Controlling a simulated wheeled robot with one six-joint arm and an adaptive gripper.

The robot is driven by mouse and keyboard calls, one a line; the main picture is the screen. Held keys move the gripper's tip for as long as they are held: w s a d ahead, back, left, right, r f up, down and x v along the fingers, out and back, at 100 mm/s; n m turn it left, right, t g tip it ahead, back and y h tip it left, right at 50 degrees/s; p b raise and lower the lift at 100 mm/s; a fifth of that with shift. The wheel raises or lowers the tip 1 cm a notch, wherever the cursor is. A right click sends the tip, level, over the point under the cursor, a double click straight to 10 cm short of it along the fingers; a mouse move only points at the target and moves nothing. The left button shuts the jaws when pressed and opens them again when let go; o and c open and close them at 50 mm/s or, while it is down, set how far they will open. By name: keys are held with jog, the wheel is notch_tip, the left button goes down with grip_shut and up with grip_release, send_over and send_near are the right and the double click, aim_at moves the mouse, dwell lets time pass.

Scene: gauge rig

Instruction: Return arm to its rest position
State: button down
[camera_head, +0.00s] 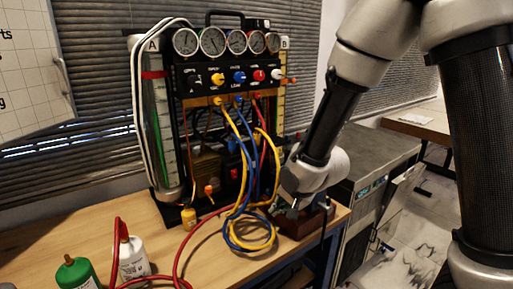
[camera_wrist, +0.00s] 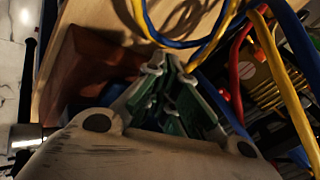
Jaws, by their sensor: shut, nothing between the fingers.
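My arm reaches down from the upper right in the head view. My gripper (camera_head: 288,208) is low at the right end of the wooden table (camera_head: 90,250), just right of the looped hoses. In the wrist view my gripper (camera_wrist: 168,68) shows its two green-and-grey fingers close together, shut with nothing between them. A reddish-brown block (camera_head: 301,226) lies by the gripper at the table's right end; it also shows in the wrist view (camera_wrist: 85,75), left of the fingers. Its contact with the gripper is unclear.
The gauge rig (camera_head: 184,80) stands left of my arm. Blue hoses (camera_head: 232,222) and yellow hoses (camera_head: 268,240) hang close to the gripper. A green bottle (camera_head: 76,274) and a white bottle (camera_head: 133,260) stand at front left. A dark cabinet (camera_head: 370,150) is on the right.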

jog(key=s+d+r+n+h, duration=0.1)
jog(key=s+d+r+n, duration=0.1)
jog(key=s+d+r, duration=0.4)
jog(key=s+d+r+n+g+h, duration=0.1)
jog(key=s+d+r+n, duration=0.1)
jog(key=s+d+r, duration=0.5)
jog(key=s+d+r+n+h, duration=0.2)
jog(key=s+d+r, duration=0.5)
jog(key=d, duration=0.8)
jog(key=shift+s+d+g, duration=0.3)
jog(key=shift+s, duration=0.15)
